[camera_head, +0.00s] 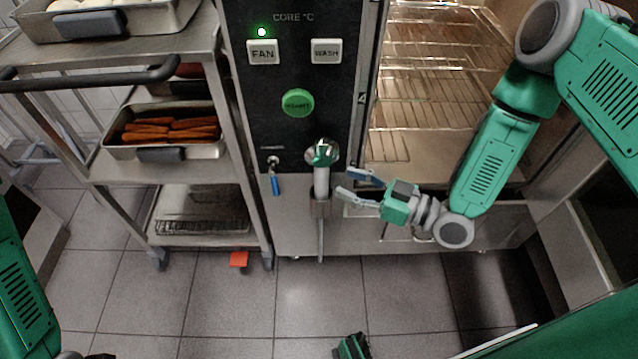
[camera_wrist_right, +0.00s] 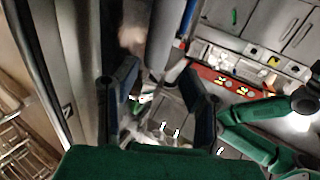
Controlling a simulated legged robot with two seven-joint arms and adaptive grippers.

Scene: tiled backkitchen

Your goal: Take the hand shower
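In the right wrist view the gripper (camera_wrist_right: 160,76) is open and empty, with a pale grey cylinder, likely the handle (camera_wrist_right: 164,35), beyond the fingertips.
The oven (camera_head: 298,60) stands open on the right, with wire racks (camera_head: 425,75) inside. A metal trolley (camera_head: 125,170) on the left holds trays, one with carrots (camera_head: 170,130). A blue-handled probe (camera_head: 275,184) hangs left of the shower. The tiled floor (camera_head: 235,310) in front is mostly clear.

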